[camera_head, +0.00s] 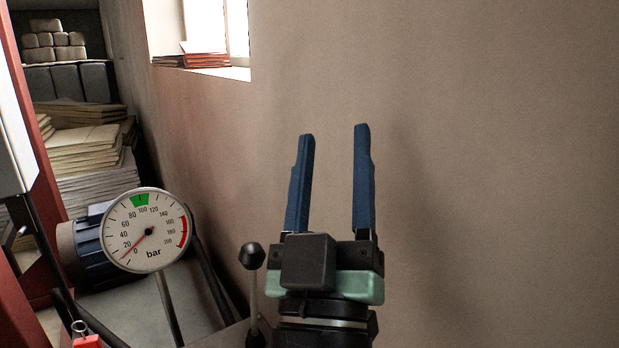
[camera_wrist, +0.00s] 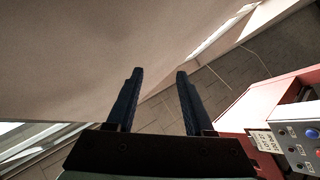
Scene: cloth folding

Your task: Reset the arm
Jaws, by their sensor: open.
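My gripper (camera_head: 334,132) is raised in front of a plain beige wall in the head view, its two blue fingers pointing up. The fingers are apart with nothing between them. In the wrist view my gripper (camera_wrist: 160,74) also shows open and empty, with the wall and a tiled surface beyond it. No cloth is seen in either view.
A round pressure gauge (camera_head: 145,230) and a black-knobbed lever (camera_head: 252,257) stand left of my gripper. A beige wall (camera_head: 480,150) fills the right side. Stacked boards (camera_head: 85,150) lie at the far left. A control panel (camera_wrist: 298,140) shows at lower right in the wrist view.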

